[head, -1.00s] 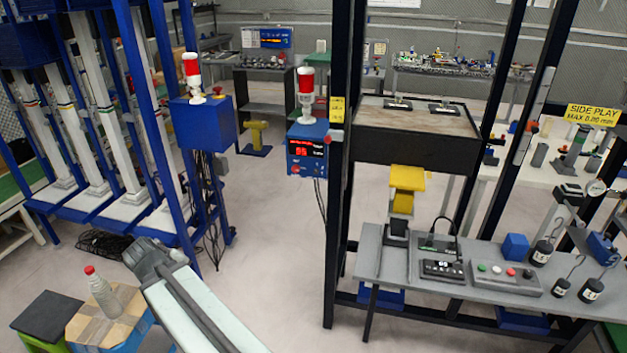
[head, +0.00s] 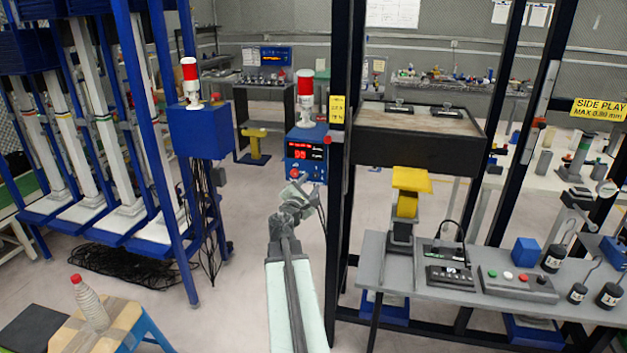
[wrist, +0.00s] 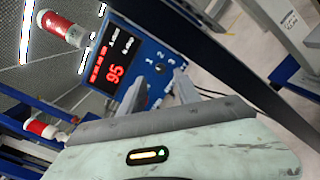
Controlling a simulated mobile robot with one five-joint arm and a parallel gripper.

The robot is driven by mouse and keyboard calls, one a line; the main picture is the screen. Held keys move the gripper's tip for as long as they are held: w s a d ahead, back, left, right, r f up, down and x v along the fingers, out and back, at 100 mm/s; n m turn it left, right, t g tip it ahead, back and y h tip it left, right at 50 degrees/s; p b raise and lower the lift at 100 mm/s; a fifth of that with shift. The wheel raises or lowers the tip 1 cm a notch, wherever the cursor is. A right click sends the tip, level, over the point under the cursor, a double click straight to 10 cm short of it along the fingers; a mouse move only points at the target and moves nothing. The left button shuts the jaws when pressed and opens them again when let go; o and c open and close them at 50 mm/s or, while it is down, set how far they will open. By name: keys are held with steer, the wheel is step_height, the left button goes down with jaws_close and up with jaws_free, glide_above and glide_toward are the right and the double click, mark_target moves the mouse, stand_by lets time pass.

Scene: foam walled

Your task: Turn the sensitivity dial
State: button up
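A blue control box (head: 306,158) with a red lit display hangs beside the dark post in the head view. It also shows in the wrist view (wrist: 128,62), tilted, with its display reading 95. A small dark round knob (wrist: 160,68), apparently the dial, sits on its face among white marks. My gripper (head: 298,184) is just below and in front of the box in the head view. In the wrist view my gripper's two fingers (wrist: 172,84) are apart with nothing between them, pointing toward the box face near the knob. Contact cannot be told.
A red and white beacon (head: 306,95) stands on top of the box. The dark post (head: 340,220) is close on the right. A grey bench (head: 410,270) with buttons and weights stands further right. A stool with a bottle (head: 90,305) is at lower left. Open floor lies left of my arm.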

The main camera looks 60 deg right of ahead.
mark_target(315, 176)
steer(key=x, duration=0.4)
steer(key=shift+w+d, duration=0.1)
steer(key=shift+d, duration=0.15)
jaws_close()
steer(key=shift+w+d, duration=0.1)
steer(key=shift+d, duration=0.05)
